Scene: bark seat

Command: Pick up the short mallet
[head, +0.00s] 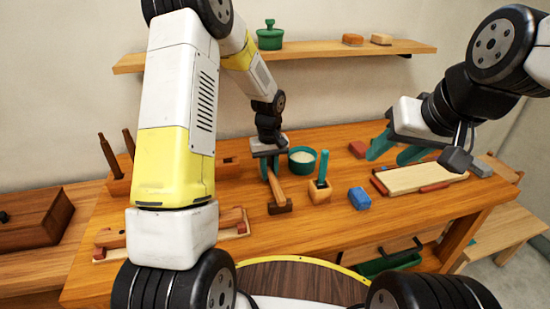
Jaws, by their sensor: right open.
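A short mallet (280,206) with a dark wooden head and a lighter handle is near the middle of the bench. Its head is toward me and its handle runs back between the teal fingers of my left gripper (270,169). The fingers lie close on both sides of the handle and look shut on it. I cannot tell whether the head touches the bench top. My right gripper (393,149) is open and empty, above the right part of the bench. My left arm hides part of the bench's left side.
Near the mallet are a teal bowl (302,155), a wooden block with a teal-handled tool (320,190) and a blue block (359,198). A pale board (421,178) lies at right. A wooden rack (119,186) stands at left. A shelf (330,49) runs above.

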